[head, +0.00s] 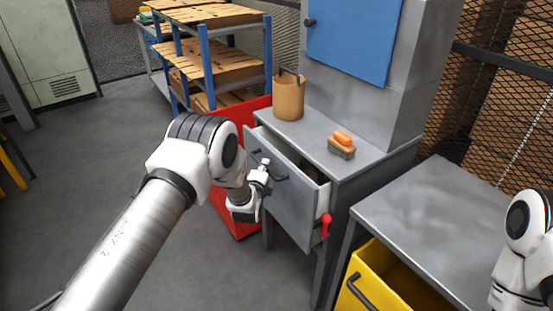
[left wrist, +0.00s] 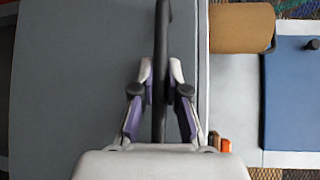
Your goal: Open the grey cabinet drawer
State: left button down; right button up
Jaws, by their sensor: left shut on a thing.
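The grey cabinet (head: 345,160) stands right of centre in the head view. Its grey drawer (head: 290,195) is pulled partly out, with a gap showing behind its front panel. The drawer front also fills the left of the left wrist view (left wrist: 70,85). The dark bar handle (head: 281,178) runs upright through the middle of the left wrist view (left wrist: 161,45). My left gripper (head: 263,176) is at the drawer front, its fingers on either side of the handle and shut on it (left wrist: 161,100). My right arm shows at the right edge, but its gripper is not in view.
A tan mug (head: 288,98) and an orange-topped brush-like object (head: 342,142) are on the cabinet top. A red bin (head: 222,205) stands left of the drawer. A grey table (head: 450,220) and a yellow bin (head: 372,268) are at right. Floor at left is clear.

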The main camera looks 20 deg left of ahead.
pick_arm(q)
jog(key=s+a+p, duration=0.6)
jog(key=s+a, duration=0.6)
jog(key=s, duration=0.4)
jog(key=shift+a+p, duration=0.2)
jog(key=shift+p, duration=0.15)
jog(key=c, duration=1.2)
grip_release()
jog(key=s, duration=0.4)
jog(key=s+d+r, duration=0.1)
jog(key=s, duration=0.6)
jog(key=shift+s+d+r, duration=0.25)
jog(key=shift+s+r, duration=0.05)
jog(key=shift+s, duration=0.1)
